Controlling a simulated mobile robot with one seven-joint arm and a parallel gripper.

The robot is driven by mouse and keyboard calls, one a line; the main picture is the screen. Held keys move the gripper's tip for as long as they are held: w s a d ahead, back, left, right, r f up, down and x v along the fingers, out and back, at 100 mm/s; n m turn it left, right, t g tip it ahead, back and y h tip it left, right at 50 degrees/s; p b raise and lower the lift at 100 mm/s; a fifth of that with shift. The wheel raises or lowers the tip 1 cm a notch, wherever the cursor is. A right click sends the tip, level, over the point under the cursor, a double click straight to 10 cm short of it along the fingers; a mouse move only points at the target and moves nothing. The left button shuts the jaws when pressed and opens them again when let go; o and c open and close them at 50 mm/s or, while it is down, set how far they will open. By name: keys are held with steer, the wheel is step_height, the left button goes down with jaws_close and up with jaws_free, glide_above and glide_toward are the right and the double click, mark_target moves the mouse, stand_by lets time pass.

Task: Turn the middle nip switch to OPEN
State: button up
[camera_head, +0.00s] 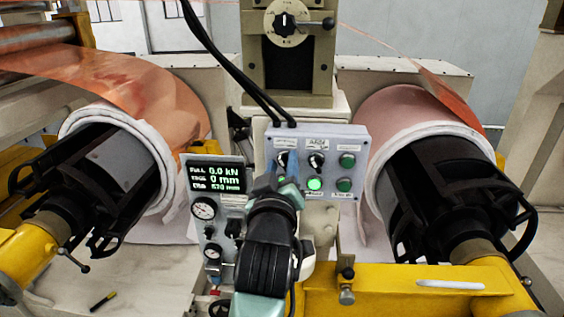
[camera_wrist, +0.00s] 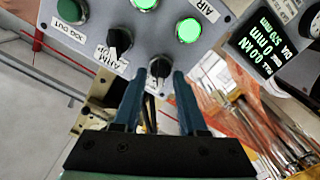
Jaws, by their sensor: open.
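The grey switch panel (camera_head: 330,142) is in the middle of the head view. It carries two black rotary knobs, a left knob (camera_head: 282,159) and a middle knob (camera_head: 316,160), and several green buttons. My gripper (camera_head: 287,168) is open at the left knob. In the wrist view, its blue fingertips (camera_wrist: 158,80) stand on either side of that knob (camera_wrist: 159,66), with no clear contact. The middle knob (camera_wrist: 118,41) lies left of the fingers there.
A lit green button (camera_head: 314,184) sits below the middle knob. The readout box (camera_head: 216,178) and gauges (camera_head: 204,209) are to the left. Black cables (camera_head: 222,68) hang above the panel. Copper rolls (camera_head: 170,95) (camera_head: 405,105) flank it.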

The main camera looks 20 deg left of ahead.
jaws_close()
steer(key=shift+f+m, duration=0.1)
steer(key=shift+m, duration=0.2)
steer(key=m+b, duration=0.2)
steer(key=m, duration=0.3)
steer(key=shift+w+d+m+b, duration=0.1)
steer(key=shift+d+m+b, duration=0.05)
steer(key=shift+m+b, duration=0.2)
steer(key=m+b, duration=0.1)
steer(key=m, duration=0.4)
steer(key=shift+d+m+b, duration=0.1)
steer(key=shift+m+b, duration=0.15)
steer(key=shift+b, duration=0.1)
stand_by(0.4)
jaws_free()
